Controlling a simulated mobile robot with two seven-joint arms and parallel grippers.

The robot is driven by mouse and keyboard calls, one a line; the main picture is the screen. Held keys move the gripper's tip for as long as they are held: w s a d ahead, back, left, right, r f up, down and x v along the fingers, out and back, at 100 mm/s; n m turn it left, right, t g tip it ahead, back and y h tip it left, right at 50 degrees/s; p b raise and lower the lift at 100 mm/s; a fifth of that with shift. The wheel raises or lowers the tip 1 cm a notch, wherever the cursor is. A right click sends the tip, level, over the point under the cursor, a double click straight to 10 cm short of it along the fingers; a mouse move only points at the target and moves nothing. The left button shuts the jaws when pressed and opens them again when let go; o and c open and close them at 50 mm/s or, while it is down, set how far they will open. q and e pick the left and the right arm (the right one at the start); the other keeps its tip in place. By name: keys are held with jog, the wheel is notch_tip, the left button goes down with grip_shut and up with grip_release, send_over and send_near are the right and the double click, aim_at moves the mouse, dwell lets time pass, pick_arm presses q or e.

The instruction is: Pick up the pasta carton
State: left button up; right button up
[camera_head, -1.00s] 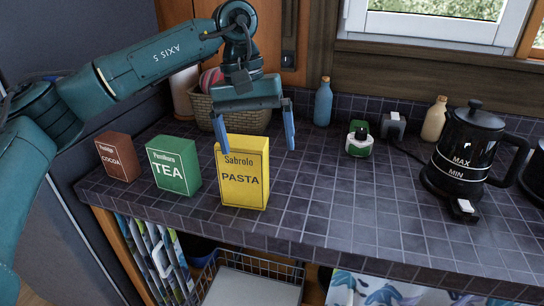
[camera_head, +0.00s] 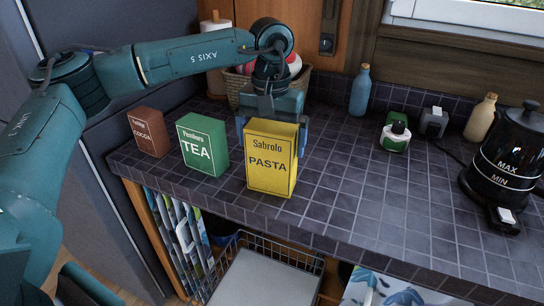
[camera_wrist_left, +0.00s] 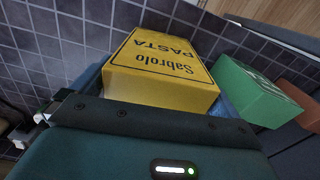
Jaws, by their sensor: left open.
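The yellow pasta carton (camera_head: 270,172) stands upright at the front of the tiled counter (camera_head: 345,205). It also fills the middle of the left wrist view (camera_wrist_left: 165,65). My left gripper (camera_head: 271,138) is low behind and over the carton. Its blue fingers show at the carton's left and right sides, and the jaws are open. The carton hides part of the fingers, and I cannot tell whether they touch it. My right gripper is not in view.
A green tea carton (camera_head: 202,147) stands close left of the pasta carton, with a brown cocoa carton (camera_head: 149,133) beyond. A basket (camera_head: 237,84) is behind the gripper. Counter between is clear.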

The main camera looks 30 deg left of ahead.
pick_arm(q)
jog(key=shift+f, duration=1.4)
jog(key=shift+c, duration=0.4)
jog(key=c, duration=0.8)
jog(key=shift+r, duration=0.1)
